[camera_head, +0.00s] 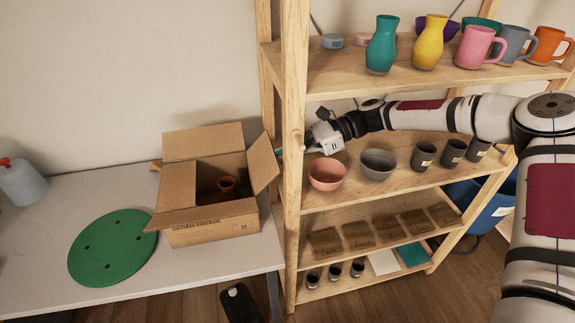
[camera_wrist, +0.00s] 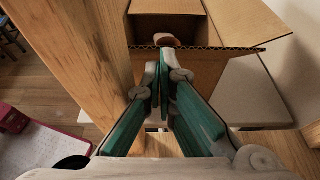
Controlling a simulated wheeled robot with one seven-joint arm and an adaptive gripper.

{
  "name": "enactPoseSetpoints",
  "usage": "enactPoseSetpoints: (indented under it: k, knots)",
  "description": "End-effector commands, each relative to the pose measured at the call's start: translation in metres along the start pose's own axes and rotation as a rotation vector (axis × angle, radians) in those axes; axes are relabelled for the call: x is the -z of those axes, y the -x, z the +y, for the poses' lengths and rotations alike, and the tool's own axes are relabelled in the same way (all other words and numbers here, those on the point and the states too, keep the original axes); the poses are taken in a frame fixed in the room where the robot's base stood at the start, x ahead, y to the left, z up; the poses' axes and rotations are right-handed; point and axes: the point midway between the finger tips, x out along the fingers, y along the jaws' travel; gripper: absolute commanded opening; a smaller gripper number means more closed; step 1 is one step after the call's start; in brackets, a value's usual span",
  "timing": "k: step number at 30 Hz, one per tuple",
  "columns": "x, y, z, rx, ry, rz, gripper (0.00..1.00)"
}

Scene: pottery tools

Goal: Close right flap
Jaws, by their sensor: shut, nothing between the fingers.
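An open cardboard box (camera_head: 213,228) stands on the table, with a brown vessel (camera_head: 228,187) inside. Its right flap (camera_head: 263,162) stands up and leans outward toward the shelf.
The shelf post (camera_head: 291,130) stands close beside my gripper. A pink bowl (camera_head: 327,175) and a grey bowl (camera_head: 378,163) sit on the shelf below my arm. A green disc (camera_head: 112,247) lies left of the box. Vases and mugs stand on the shelf above.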

Motion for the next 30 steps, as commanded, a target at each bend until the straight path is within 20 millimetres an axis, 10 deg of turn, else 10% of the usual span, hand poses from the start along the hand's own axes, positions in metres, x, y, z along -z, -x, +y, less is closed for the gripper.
enactPoseSetpoints:
  k: [30]
  knots:
    - [-0.017,0.007,-0.002,0.001,0.002,0.000,0.00]
